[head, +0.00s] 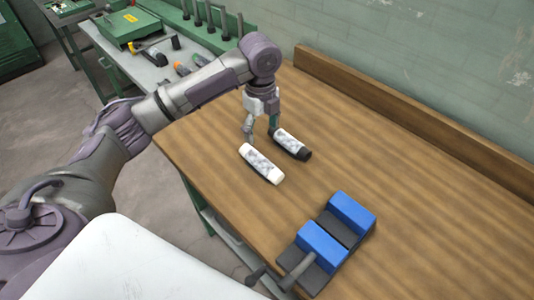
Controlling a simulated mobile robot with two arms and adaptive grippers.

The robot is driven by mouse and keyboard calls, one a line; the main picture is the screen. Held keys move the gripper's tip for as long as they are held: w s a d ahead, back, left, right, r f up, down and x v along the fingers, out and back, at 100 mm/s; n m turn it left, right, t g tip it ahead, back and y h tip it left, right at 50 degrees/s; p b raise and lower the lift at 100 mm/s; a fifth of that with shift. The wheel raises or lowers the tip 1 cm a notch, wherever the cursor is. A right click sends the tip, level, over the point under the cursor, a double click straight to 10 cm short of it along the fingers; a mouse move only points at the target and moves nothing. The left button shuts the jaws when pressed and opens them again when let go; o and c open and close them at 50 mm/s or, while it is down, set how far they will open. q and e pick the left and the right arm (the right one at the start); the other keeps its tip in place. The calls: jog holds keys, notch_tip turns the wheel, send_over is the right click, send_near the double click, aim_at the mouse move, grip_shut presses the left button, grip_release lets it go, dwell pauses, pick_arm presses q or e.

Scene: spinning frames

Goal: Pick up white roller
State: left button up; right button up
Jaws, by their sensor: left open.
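The white roller (261,163) lies on the wooden table (400,175), with a grey mottled patch along its middle. A second roller with black ends (291,144) lies beside it, to the right and a little farther back. My left gripper (259,135) points down at the table just behind the rollers. Its fingers are apart, with one near the upper left end of the white roller and the other close to the black-ended roller. I see nothing held between them. Whether a finger touches either roller is too small to tell. My right gripper is not in view.
A blue and dark grey block device (321,246) with a handle stands near the table's front edge. A wooden ledge and a wall bound the back. A workbench with tools and a green case (128,26) stands at the upper left. The table's right side is clear.

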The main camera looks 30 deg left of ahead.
pick_arm(q)
jog(key=p, duration=0.1)
send_over(261, 159)
jog(key=f, duration=0.7)
jog(key=shift+s+d, duration=0.1)
jog(key=shift+s, duration=0.2)
jog(key=shift+w+f, duration=0.15)
jog(key=shift+f, duration=0.15)
notch_tip(261, 159, down, 4)
jog(key=shift+w+p, duration=0.1)
jog(key=shift+p, duration=0.95)
jog(key=shift+f, duration=0.6)
jog(key=shift+c, duration=1)
jog(key=c, duration=1.1)
jog(key=shift+c, duration=0.2)
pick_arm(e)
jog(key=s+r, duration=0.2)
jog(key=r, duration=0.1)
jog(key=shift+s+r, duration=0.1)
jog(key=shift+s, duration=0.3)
pick_arm(q)
jog(key=shift+r, duration=0.15)
